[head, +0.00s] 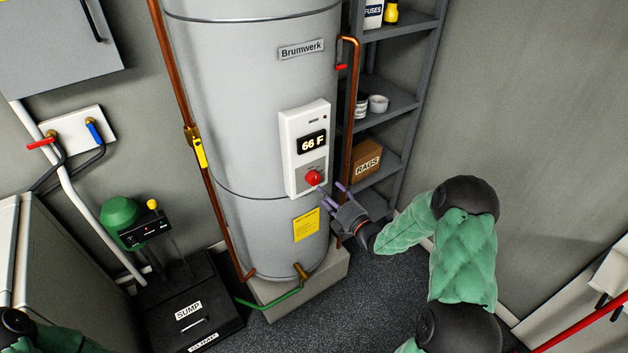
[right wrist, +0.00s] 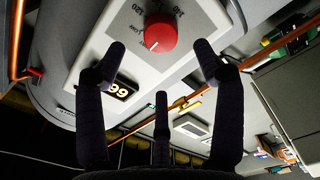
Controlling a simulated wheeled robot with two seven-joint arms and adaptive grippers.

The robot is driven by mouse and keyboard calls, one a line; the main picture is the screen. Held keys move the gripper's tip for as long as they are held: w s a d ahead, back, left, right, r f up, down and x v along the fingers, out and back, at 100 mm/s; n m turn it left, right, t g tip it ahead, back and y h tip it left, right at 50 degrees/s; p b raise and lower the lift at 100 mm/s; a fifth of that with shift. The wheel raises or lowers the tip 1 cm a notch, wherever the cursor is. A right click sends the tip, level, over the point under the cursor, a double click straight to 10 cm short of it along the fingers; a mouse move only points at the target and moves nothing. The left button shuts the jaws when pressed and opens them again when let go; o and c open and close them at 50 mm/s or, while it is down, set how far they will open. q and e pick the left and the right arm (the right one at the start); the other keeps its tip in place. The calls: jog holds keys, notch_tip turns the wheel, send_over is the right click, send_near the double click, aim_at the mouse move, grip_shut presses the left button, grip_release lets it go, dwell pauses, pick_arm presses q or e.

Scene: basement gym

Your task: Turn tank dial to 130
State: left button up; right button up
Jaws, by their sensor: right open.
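The water tank (head: 255,100) is a tall grey cylinder with a white control panel (head: 292,150). Its display (head: 312,141) reads 66 F. Below the display is the red dial (head: 314,177). In the right wrist view the dial (right wrist: 160,34) shows a white pointer mark, with numbers including 120 printed around it; the picture is turned, so I cannot tell its exact setting. My right gripper (head: 333,187) is open, just to the lower right of the dial. In the right wrist view its dark fingers (right wrist: 162,52) are spread towards the dial with a gap; none visibly grips it. My left gripper is out of view.
A copper pipe (head: 349,110) with a red-handled valve runs down the tank's right side. A grey shelf (head: 385,103) with a RAGS box (head: 366,160) stands behind it. A black sump unit (head: 190,300) sits at lower left. The dark floor right of the tank is partly free.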

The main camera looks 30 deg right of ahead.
aim_at(316, 181)
jog(key=w, duration=0.7)
jog(key=shift+w+a+f+b, duration=0.1)
jog(key=shift+w+a+b, duration=0.15)
jog(key=shift+b, duration=0.15)
jog(key=shift+s, duration=0.1)
jog(key=c, duration=1.2)
